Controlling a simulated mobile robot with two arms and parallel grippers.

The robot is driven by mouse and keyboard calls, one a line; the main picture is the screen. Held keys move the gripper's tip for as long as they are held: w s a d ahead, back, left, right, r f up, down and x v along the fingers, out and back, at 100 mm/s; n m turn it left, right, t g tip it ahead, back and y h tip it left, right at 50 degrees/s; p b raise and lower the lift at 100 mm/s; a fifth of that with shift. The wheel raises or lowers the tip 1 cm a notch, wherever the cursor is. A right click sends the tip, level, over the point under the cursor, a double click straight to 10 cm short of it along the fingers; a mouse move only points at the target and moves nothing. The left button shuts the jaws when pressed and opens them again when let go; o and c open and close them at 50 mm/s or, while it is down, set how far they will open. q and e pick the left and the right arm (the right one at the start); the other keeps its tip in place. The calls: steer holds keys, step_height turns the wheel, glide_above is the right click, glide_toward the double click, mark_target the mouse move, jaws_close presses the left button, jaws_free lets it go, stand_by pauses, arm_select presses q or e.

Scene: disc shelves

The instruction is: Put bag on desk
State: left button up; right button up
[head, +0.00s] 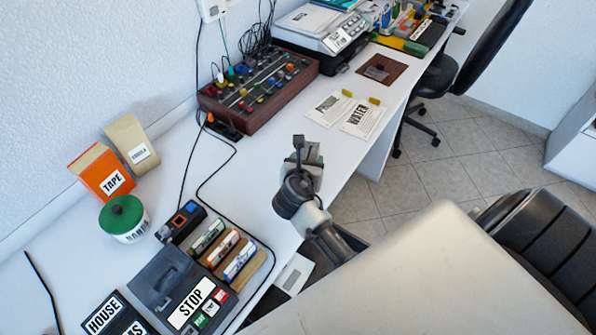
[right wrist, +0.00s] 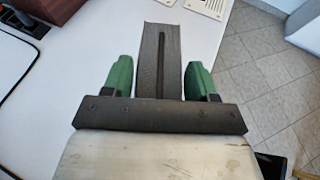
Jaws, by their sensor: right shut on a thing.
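My right gripper (head: 305,158) is over the near edge of the white desk (head: 262,190) in the head view. I cannot tell whether this thing is the bag. In the head view only a small dark piece shows at the gripper. An orange packet (head: 100,170) labelled TAPE and a tan packet (head: 130,140) stand on the desk by the wall. My left gripper is out of view.
A knobbed control box (head: 262,95) and a printer (head: 325,30) are farther back. Two labelled cards (head: 362,120) lie near the edge. A green-lidded tin (head: 124,218) and a STOP device (head: 180,285) are at left. Bare desk shows beside the gripper. A black chair (head: 445,75) stands beyond.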

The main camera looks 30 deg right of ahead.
steer(key=shift+w+a+f, duration=0.15)
steer(key=shift+w+f, duration=0.2)
steer(key=shift+w, duration=0.2)
steer(key=shift+w+a+f, duration=0.15)
steer(key=shift+w+f, duration=0.2)
steer(key=shift+w, duration=0.2)
steer(key=shift+w+f, duration=0.1)
steer(key=shift+f, duration=0.1)
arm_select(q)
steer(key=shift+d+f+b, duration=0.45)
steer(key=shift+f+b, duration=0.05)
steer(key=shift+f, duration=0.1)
arm_select(e)
steer(key=shift+f, duration=1.85)
steer(key=shift+f, duration=0.15)
steer(key=o, duration=1)
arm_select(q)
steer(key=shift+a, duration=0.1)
